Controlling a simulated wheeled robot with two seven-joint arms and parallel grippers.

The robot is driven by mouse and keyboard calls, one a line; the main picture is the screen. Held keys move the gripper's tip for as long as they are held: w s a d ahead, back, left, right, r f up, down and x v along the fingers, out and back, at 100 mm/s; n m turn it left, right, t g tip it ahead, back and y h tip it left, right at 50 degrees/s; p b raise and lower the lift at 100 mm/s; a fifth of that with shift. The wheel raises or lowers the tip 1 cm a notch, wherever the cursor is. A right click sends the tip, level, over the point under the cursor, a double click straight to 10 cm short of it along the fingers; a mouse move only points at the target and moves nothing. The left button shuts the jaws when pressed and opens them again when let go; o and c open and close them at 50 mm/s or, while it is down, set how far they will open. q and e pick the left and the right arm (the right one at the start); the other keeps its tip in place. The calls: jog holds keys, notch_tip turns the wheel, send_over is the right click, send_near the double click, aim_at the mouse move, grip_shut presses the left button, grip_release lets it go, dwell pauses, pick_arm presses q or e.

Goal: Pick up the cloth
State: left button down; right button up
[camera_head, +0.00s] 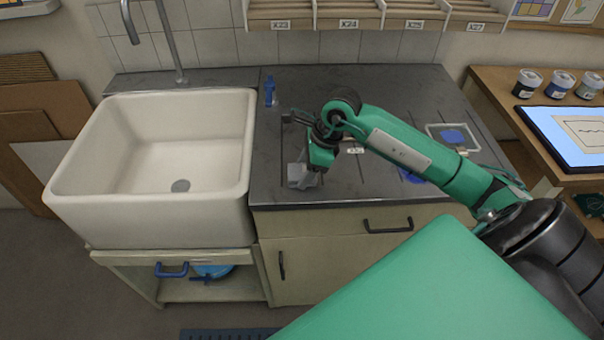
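A small grey, crumpled piece that looks like the cloth (298,177) lies on the dark counter (285,88), near its front left part. My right gripper (305,163) reaches in from the right and is low over the counter, right at this grey piece. The fingertips are small and partly hidden by the green hand, so I cannot tell whether they are open or shut on it. The grey piece appears to rest on the counter. My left gripper is not in view.
A white sink (180,145) with a raised rim stands left of the counter. A blue bottle (269,91) stands at the back. Paint jars (527,83) stand far right.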

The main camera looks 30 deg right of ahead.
aim_at(304, 170)
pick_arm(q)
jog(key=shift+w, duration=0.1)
pick_arm(e)
jog(key=shift+r, duration=0.15)
